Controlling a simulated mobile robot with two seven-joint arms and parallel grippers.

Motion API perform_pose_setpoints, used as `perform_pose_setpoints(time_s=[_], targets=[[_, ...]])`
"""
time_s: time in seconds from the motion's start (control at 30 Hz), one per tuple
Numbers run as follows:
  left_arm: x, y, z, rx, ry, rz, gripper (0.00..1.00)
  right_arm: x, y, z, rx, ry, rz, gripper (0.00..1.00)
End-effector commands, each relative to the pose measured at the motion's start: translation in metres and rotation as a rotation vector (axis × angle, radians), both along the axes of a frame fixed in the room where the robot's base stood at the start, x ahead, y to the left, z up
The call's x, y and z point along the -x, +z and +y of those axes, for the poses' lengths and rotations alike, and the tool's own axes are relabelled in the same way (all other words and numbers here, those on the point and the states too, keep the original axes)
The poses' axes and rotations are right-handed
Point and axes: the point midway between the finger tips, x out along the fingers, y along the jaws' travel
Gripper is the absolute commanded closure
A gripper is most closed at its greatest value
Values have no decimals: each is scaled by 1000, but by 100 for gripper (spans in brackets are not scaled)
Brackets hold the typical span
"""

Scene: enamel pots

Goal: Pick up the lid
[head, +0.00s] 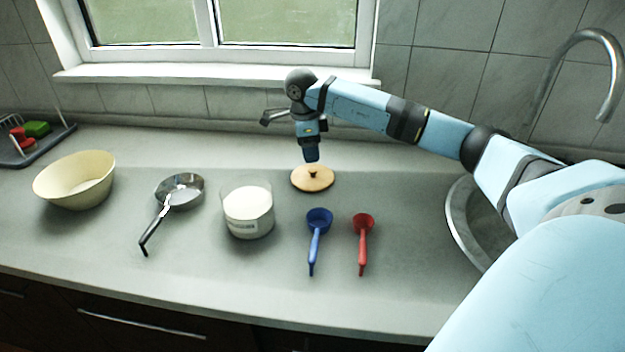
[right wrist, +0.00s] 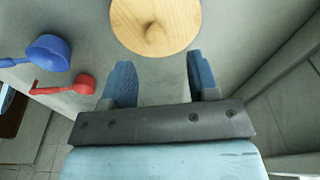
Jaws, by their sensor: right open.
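The lid (head: 313,178) is a round, flat wooden disc with a small knob on top. It lies on the counter near the middle of the head view. In the right wrist view the lid (right wrist: 156,24) is at the top centre, partly cut off by the frame edge, with its knob visible. My right gripper (head: 312,157) points down above the lid. In the right wrist view my right gripper (right wrist: 160,72) is open and empty, its two blue fingers apart, with the lid beyond the fingertips. My left gripper is not in view.
On the grey counter (head: 200,268) stand a cream bowl (head: 76,181), a metal pan (head: 181,190), a glass container with white contents (head: 248,212), a blue scoop (head: 319,220) and a red scoop (head: 363,222). A sink (head: 458,225) is at right. A window wall is behind.

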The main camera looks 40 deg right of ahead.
Motion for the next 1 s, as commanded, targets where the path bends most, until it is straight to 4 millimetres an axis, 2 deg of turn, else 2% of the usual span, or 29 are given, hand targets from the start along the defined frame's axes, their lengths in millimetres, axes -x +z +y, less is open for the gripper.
perform_pose_setpoints(time_s=[0.27, 0.53, 0.8, 1.0], targets=[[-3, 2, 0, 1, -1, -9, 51, 2, -18, 0, 0, 1, 0, 45], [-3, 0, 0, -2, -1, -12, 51, 7, -57, 0, 1, 1, 2, 45], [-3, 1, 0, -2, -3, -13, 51, 7, -61, 0, 0, 1, -1, 45], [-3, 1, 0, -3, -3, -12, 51, 7, -61, 0, 1, 1, -1, 91]])
